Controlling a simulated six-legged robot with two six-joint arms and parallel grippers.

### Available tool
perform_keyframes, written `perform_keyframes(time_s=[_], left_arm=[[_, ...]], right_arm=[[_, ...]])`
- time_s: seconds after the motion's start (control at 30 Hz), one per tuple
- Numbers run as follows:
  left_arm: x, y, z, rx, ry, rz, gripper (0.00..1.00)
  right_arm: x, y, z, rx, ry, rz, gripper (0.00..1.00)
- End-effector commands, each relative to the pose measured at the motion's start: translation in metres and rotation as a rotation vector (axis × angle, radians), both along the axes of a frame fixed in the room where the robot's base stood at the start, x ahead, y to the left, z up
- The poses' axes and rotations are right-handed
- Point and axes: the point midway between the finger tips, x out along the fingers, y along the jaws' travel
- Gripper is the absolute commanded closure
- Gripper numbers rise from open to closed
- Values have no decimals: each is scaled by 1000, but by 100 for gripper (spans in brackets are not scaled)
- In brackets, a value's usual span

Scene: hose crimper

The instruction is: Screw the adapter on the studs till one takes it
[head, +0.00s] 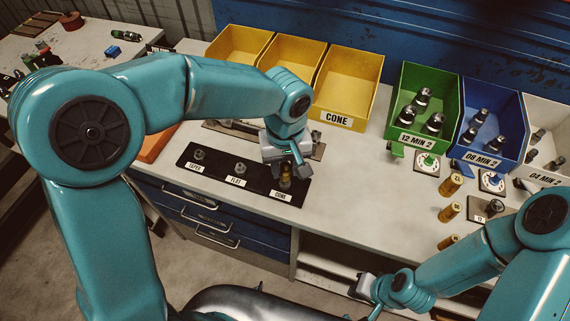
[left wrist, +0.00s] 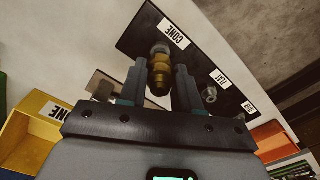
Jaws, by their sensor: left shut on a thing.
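A black plate (head: 222,176) on the bench carries studs labelled, from the middle to the right, FLAT and CONE; the left label is too small to read surely. The left stud (head: 199,154) and the FLAT stud (head: 240,168) are bare. My left gripper (head: 286,172) is shut on the brass adapter (head: 285,184), at the CONE stud. In the left wrist view the adapter (left wrist: 160,72) sits between the fingers, in line with the CONE stud (left wrist: 160,48); how far it is threaded cannot be told. My right gripper (head: 371,288) is low by the bench front, its jaws unclear.
Yellow bins (head: 345,85), one labelled CONE, stand behind the plate. Green (head: 411,140), blue (head: 484,147) and white bins with dark fittings stand at the right. Brass pieces (head: 449,212) stand near the right front. The bench between plate and brass pieces is clear.

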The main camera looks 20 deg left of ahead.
Motion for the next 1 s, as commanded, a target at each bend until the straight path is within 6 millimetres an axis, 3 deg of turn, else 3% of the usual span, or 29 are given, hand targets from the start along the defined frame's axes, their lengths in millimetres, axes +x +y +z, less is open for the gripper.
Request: perform_keyframes(time_s=[0.77, 0.87, 1.0], left_arm=[[0, 0, -14, 0, 0, -8, 100], [0, 0, -14, 0, 0, -153, 100], [0, 0, -15, 0, 1, -498, 100]], right_arm=[[0, 0, -13, 0, 0, 0, 100], [0, 0, -13, 0, 0, 0, 100], [0, 0, -13, 0, 0, 0, 100]])
